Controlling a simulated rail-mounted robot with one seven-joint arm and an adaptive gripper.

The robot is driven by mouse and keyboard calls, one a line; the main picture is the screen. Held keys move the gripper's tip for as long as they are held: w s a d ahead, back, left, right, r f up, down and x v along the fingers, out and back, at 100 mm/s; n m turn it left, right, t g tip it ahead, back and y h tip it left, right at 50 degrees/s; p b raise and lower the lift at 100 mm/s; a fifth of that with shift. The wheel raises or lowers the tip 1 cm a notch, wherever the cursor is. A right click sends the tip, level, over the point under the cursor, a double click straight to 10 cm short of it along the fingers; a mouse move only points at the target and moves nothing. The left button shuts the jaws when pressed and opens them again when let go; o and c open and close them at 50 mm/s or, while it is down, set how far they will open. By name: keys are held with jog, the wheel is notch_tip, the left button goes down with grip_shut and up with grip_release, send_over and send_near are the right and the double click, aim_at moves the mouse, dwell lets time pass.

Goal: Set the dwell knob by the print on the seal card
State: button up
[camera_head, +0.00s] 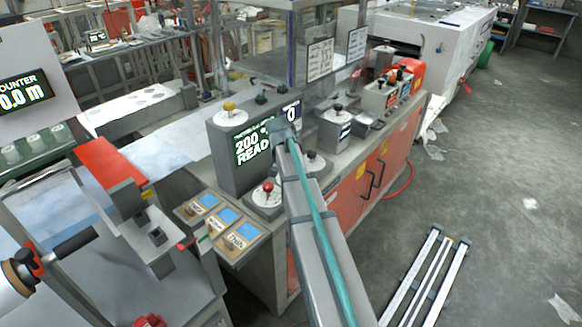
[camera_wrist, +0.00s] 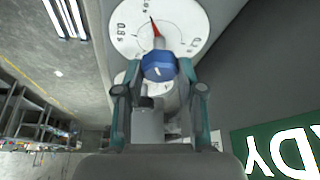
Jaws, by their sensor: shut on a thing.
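In the wrist view my gripper (camera_wrist: 158,66) is shut on a blue knob (camera_wrist: 158,68) in front of a white round dial (camera_wrist: 190,18). A red pointer (camera_wrist: 156,28) on the dial points up and slightly left, toward a mark at the top that seems to read 0.9 s. A mark that seems to read 0.8 s is at the left. In the head view my gripper (camera_head: 284,130) is at the front of the grey control box (camera_head: 228,160), and my arm hides the blue knob. Printed cards (camera_head: 243,236) lie on the bench at the left; their small print is not legible.
A green display (camera_head: 252,148) reads 200 and READY, partly covered by my gripper. A red-topped knob (camera_head: 267,187) stands just left of my arm, a yellow-topped one (camera_head: 229,107) on the box. Printed sheets (camera_head: 320,60) hang behind. Metal rails (camera_head: 428,280) lie on the floor right.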

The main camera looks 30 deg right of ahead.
jog(key=o, duration=1.1)
jog(key=shift+o, duration=0.2)
jog(key=v, duration=1.2)
jog(key=shift+w+d, duration=0.1)
jog(key=shift+d, duration=0.05)
